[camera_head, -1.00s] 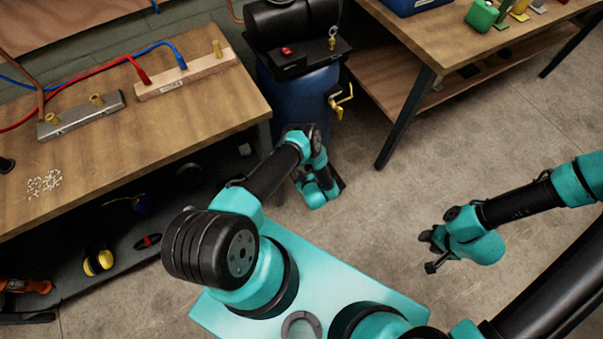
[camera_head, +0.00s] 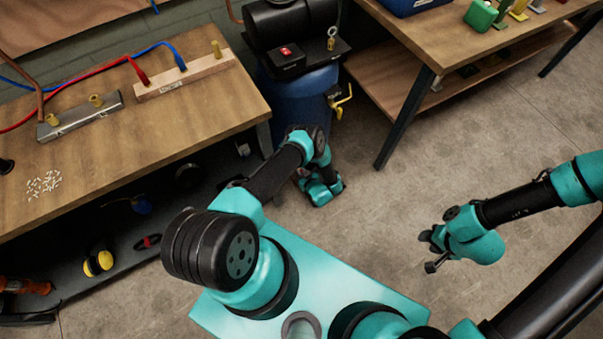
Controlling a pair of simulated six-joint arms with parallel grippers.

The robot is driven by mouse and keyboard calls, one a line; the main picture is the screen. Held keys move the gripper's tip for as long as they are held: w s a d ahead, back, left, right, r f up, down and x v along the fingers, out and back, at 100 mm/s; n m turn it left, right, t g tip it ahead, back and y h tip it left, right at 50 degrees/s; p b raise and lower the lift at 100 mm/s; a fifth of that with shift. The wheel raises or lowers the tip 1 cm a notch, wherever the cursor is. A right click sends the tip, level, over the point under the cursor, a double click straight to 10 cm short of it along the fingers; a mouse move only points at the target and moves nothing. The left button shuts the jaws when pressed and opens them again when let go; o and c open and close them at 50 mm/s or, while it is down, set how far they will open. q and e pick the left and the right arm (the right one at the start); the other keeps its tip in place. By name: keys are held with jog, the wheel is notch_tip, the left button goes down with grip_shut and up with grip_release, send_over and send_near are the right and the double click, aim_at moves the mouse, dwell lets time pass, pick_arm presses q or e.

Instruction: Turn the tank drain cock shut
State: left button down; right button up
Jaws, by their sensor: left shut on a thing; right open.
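The blue tank (camera_head: 296,88) stands on the floor between the two benches, under a black motor unit. A yellow-handled valve (camera_head: 342,100) sits on its right side. No drain cock shows clearly; the lower part of the tank is behind my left arm. My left gripper (camera_head: 304,174) is down low by the tank's foot, with its fingers mostly hidden by the wrist. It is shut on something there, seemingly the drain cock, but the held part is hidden. My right gripper (camera_head: 432,252) is open and empty above bare floor at the right, well away from the tank.
A wooden bench (camera_head: 150,150) with hoses and fittings is at the left, with a dark lower shelf below. Another bench (camera_head: 432,45) stands at the upper right; its leg (camera_head: 405,120) is right of the tank. The floor (camera_head: 500,140) between is clear.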

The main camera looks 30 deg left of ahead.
pick_arm(q)
jog(key=c, duration=1.2)
grip_release()
jog(key=shift+s+d, duration=0.1)
jog(key=shift+d, duration=0.05)
jog(key=v, duration=1.7)
jog(key=shift+r, duration=0.2)
jog(key=w+a+r+m+h, duration=0.35)
jog(key=w+r+h, duration=0.25)
jog(key=r+h, duration=0.4)
jog(key=s+a+r+m+g+h, duration=0.1)
jog(key=s+r+m+g+h, duration=0.2)
jog(key=s+r, duration=0.3)
jog(key=s+r+m+g+h, duration=0.2)
jog(key=s+r, duration=0.5)
jog(key=r, duration=0.5)
jog(key=shift+s+a+m+g+h, duration=0.3)
jog(key=shift+a+m+g+h, duration=0.15)
jog(key=shift+m, duration=0.3)
